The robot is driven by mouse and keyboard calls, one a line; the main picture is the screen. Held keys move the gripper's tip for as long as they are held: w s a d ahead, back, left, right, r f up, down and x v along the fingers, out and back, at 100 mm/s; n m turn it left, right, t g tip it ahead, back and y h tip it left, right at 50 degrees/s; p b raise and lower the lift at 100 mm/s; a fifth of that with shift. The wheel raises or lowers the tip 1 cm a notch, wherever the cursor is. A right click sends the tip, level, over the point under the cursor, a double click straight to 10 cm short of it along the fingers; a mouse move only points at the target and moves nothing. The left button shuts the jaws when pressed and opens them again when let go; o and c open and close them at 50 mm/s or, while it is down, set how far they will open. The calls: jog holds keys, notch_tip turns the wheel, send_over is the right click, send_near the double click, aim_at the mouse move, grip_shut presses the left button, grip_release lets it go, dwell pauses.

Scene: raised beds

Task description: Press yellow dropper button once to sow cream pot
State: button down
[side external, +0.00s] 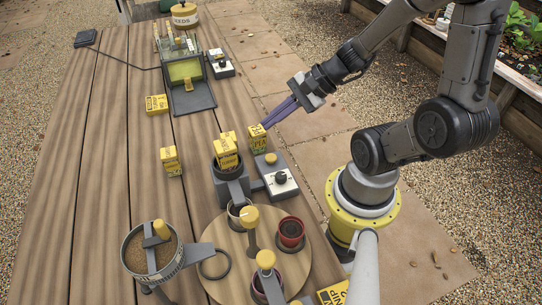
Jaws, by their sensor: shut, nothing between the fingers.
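The dropper (231,187) is a dark grey block with yellow seed packets (228,152) standing in its top. A pale, cream-looking pot (236,214) stands on the round wooden turntable (225,285), just below the dropper and partly hidden by a yellow-topped post. My gripper (266,124) is shut and empty. Its purple fingers point down-left, with their tips close to the PEA packet (258,139), above the button in the picture; contact cannot be told.
A red pot (291,232) and another dark pot sit on the turntable. A round soil container (143,262) stands at the lower left. A yellow packet (171,161) stands left of the dropper. A green-windowed device (184,70) is farther back. The left planks are clear.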

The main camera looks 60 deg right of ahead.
aim_at(276, 156)
jog(key=shift+s+d+f+m, duration=0.15)
jog(key=shift+d+m, duration=0.25)
jog(key=shift+d, duration=0.3)
jog(key=shift+f, duration=4.4)
jog(key=shift+f, duration=0.2)
jog(key=shift+f, duration=0.2)
jog(key=shift+f, duration=0.55)
jog(key=shift+r, duration=0.95)
